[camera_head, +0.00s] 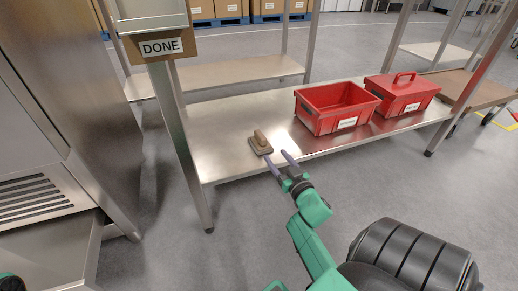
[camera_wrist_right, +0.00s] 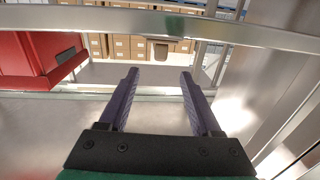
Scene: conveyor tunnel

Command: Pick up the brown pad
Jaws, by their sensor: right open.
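The brown pad (camera_head: 260,143) lies on the bare metal lower shelf (camera_head: 225,140), close to its front edge. It has a flat base and a lighter brown raised grip on top. My right gripper (camera_head: 276,154) is open and empty, its two purple fingers pointing at the pad from the front. The fingertips are near the pad, but I cannot tell whether they touch it. In the right wrist view the open fingers (camera_wrist_right: 157,77) frame a small brown shape ahead, probably the pad. My left gripper is out of view.
An open red crate (camera_head: 336,112) and a closed red toolbox (camera_head: 402,96) stand right of the pad. A shelf post (camera_head: 184,150) rises to its left, under a DONE sign (camera_head: 161,47). A steel cabinet stands far left. The shelf around the pad is clear.

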